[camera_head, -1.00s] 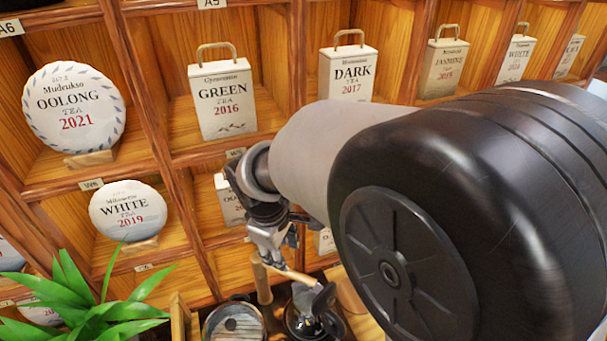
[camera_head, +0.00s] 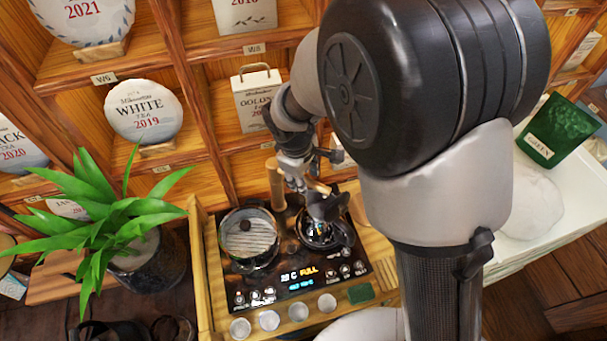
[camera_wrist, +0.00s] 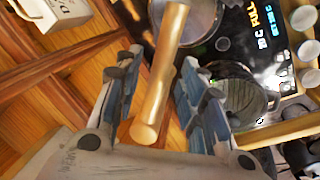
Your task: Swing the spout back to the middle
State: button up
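The spout is a smooth gold-brown tube (camera_wrist: 162,75) in the wrist view, lying lengthwise between my two fingers with its rounded end near the palm. In the head view the gold-brown upright of the spout (camera_head: 275,186) stands behind the tea stove, and its arm is partly hidden by my gripper. My gripper (camera_head: 298,178) is over the back of the stove. In the wrist view my gripper (camera_wrist: 161,80) is open, one finger on each side of the tube, with a gap visible on the left. Contact on the right cannot be told.
The black stove panel (camera_head: 318,274) carries a round glass pot (camera_head: 249,238) on the left and a dark kettle (camera_head: 326,232) on the right. Small white cups (camera_head: 269,320) stand in front. A plant (camera_head: 110,215) is at left; shelves with tea cakes (camera_head: 145,110) rise behind.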

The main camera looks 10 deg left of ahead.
grip_shut()
dwell(0.6)
